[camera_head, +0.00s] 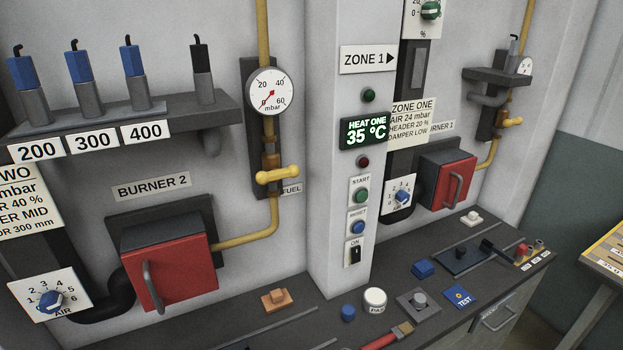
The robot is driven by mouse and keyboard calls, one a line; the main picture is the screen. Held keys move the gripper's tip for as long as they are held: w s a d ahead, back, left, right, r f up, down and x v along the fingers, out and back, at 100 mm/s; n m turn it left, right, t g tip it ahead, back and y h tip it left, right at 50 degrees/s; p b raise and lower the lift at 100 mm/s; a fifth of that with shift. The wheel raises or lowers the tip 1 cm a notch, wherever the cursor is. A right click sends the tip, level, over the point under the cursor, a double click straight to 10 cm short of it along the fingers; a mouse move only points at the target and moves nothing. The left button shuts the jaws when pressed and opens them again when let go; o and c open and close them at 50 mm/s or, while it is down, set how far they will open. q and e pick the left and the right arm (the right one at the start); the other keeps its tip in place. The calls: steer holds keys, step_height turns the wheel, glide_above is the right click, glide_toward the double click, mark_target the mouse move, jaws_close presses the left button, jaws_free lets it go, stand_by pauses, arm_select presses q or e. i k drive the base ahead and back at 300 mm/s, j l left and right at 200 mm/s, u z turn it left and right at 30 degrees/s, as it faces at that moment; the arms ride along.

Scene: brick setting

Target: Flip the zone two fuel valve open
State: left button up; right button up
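The fuel valve with its yellow lever handle (277,175) sits on the yellow gas pipe above and right of the BURNER 2 box. The lever lies roughly level, across the upright pipe. A FUEL label (291,189) is partly hidden behind it. Above the valve is a round mbar gauge (270,91), its red needle at the low end near 0. The pipe bends from the valve down to the red-fronted burner box (172,272) marked BURNER 2 (152,186). Neither of my grippers is in view.
A grey pillar with a ZONE 1 sign (368,59) and a HEAT ONE 35 °C display (365,131) stands right of the valve. A shelf (120,124) with several blue and black plugs juts out left. Below, the dark counter (300,307) holds several small items.

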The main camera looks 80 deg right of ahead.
mark_target(262, 178)
steer(key=z, duration=2.5)
